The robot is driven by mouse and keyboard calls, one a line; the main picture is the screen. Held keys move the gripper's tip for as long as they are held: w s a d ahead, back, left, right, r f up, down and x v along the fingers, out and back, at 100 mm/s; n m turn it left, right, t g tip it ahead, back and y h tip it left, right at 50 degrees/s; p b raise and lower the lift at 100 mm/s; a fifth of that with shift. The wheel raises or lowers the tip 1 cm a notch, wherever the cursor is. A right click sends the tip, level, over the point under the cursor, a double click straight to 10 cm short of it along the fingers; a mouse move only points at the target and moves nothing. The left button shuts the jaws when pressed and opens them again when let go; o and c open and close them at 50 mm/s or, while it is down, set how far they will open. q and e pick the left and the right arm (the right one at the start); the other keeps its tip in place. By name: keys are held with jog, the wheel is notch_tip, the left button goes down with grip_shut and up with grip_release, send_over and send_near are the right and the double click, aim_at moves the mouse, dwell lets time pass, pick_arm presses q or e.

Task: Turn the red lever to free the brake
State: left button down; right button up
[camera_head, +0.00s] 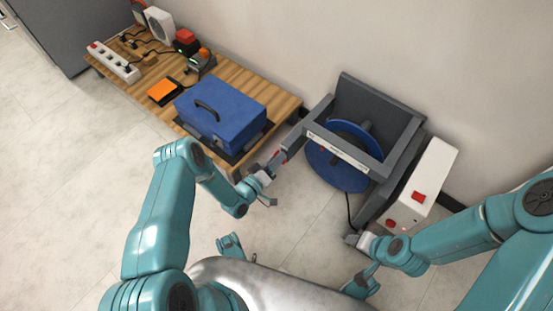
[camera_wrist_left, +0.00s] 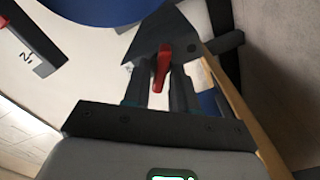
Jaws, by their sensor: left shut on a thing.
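The red lever (camera_head: 281,156) sits on the left arm of the dark grey frame (camera_head: 294,141) that holds a blue reel (camera_head: 337,172). In the left wrist view the red lever (camera_wrist_left: 162,64) stands between the two dark fingers of my left gripper (camera_wrist_left: 158,88), against a dark bracket (camera_wrist_left: 163,35). My left gripper (camera_head: 269,176) is shut on the lever; its fingers partly hide it in the head view. My right gripper (camera_head: 357,240) is by the lower right foot of the frame; its jaw opening is too small to make out.
A wooden table (camera_head: 285,101) at the left carries a blue case (camera_head: 222,110), a power strip (camera_head: 113,62) and an orange-topped box (camera_head: 163,91). A white box with red switches (camera_head: 428,181) stands right of the reel. The floor (camera_head: 60,150) at left is clear.

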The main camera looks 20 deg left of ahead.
pick_arm(q)
jog(key=shift+f+n, duration=0.1)
jog(key=shift+n, duration=3.6)
jog(key=c, duration=1.2)
grip_release()
jog(key=shift+o, duration=0.2)
jog(key=shift+s+a, duration=0.1)
jog(key=shift+s, duration=0.05)
